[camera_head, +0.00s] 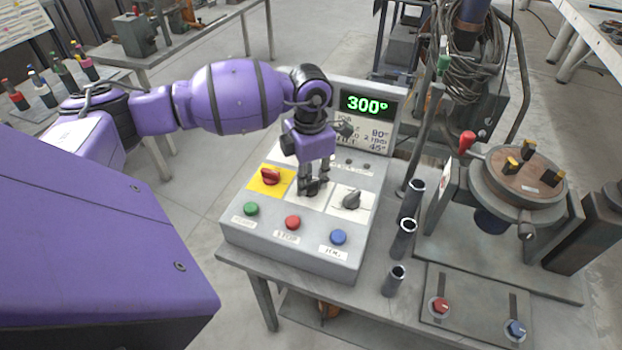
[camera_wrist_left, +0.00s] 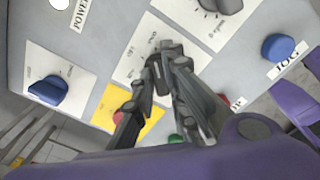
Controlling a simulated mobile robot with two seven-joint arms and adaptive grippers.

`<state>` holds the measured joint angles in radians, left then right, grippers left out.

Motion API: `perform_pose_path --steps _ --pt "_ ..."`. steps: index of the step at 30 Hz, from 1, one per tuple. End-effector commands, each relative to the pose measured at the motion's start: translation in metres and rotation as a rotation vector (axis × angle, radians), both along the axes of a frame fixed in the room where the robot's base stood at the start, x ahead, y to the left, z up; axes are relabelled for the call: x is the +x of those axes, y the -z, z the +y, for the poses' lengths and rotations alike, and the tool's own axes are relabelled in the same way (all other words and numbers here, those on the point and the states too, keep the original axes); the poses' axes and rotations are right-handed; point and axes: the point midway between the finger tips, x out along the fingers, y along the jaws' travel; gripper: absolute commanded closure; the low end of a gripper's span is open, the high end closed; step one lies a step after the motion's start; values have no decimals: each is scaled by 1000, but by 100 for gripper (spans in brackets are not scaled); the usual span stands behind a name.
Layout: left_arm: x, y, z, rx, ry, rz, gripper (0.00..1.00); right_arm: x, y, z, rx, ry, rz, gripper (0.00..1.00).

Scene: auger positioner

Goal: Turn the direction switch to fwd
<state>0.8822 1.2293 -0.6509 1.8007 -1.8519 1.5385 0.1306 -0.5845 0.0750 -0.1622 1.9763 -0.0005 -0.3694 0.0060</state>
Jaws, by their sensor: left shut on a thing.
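The direction switch (camera_wrist_left: 166,48) is a dark knob on a white labelled plate in the left wrist view. My left gripper (camera_wrist_left: 165,68) is shut on the knob, with its two dark fingers around it. In the head view my left gripper (camera_head: 313,190) points down at the middle of the grey control panel (camera_head: 240,236), and the fingers largely hide the switch. The exact angle of the knob is hard to tell. My right gripper is not in view.
A red switch on a yellow plate (camera_head: 270,177) lies left of my gripper, and a dark dial (camera_head: 351,199) lies right. Green (camera_head: 251,208), red (camera_head: 292,222) and blue (camera_head: 339,236) buttons line the panel's front. A display (camera_head: 367,104) reads 300°. Metal tubes (camera_head: 403,238) stand right.

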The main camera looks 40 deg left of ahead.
Motion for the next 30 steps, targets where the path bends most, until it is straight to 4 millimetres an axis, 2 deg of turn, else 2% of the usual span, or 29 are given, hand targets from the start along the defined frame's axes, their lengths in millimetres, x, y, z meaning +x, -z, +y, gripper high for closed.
perform_pose_path --steps 15,16,19,30 --pt "-1 1 0 0 22 1 100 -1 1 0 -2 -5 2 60" --pt "-1 1 0 0 22 1 84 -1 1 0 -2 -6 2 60" --pt "-1 1 0 0 21 1 71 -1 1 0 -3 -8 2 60" --pt "0 -3 0 0 20 0 69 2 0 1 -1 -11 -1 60"
